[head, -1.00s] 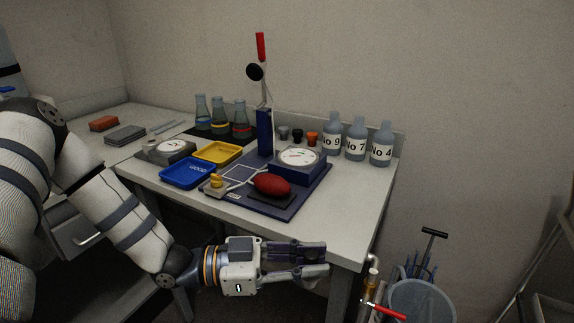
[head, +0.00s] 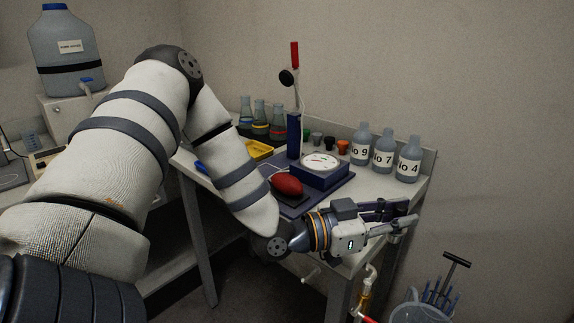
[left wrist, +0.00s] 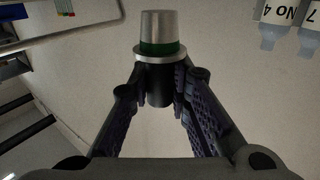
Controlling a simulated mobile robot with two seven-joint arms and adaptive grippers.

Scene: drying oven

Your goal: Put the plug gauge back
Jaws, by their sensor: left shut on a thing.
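My left gripper (head: 400,216) is at the right front end of the bench in the head view, pointing right. In the left wrist view its two fingers (left wrist: 178,105) are closed around the dark shank of the plug gauge (left wrist: 160,35). The gauge has a silver cylinder with a green band and a pale flange beyond the fingertips. My right gripper is not in view.
The bench (head: 405,192) holds a blue-based dial instrument (head: 322,172), a red bulb (head: 287,185), several small stoppers (head: 342,147), flasks, and labelled bottles (head: 384,154). A bucket (head: 420,312) with tools stands on the floor at the lower right.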

